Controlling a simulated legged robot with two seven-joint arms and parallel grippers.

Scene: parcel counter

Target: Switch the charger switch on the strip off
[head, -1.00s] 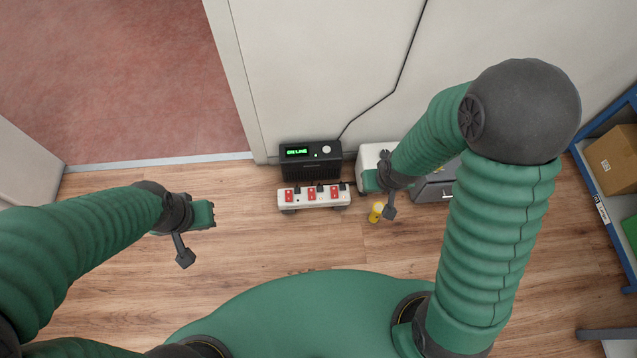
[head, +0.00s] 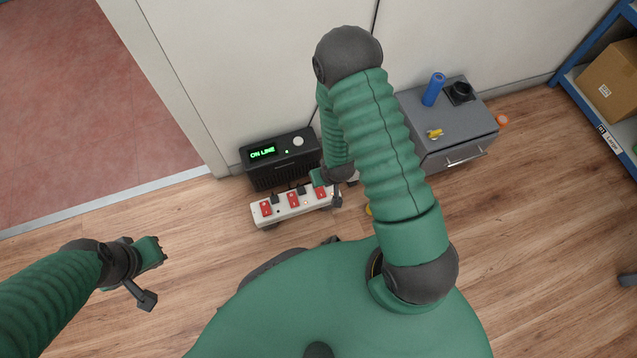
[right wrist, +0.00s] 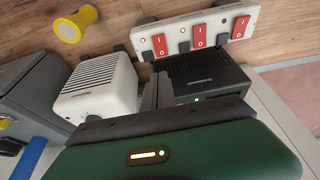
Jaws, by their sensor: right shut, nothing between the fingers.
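A white power strip (head: 283,213) lies on the floor with three red rocker switches and black plugs. Its switches are the left one (head: 266,208), the middle one (head: 294,199) and the right one (head: 321,192). The strip also shows in the right wrist view (right wrist: 180,34). I cannot read which switch is the charger's. My right gripper (head: 319,180) is shut and empty, close to the strip's right end; contact cannot be told. Its fingers show in the right wrist view (right wrist: 156,92). My left gripper (head: 158,250) hangs over bare floor at left, away from the strip.
A black unit (head: 282,166) reading ON LINE stands behind the strip. A white box (right wrist: 103,88) stands beside it, mostly hidden by my arm in the head view. A grey drawer cabinet (head: 455,133) stands at right.

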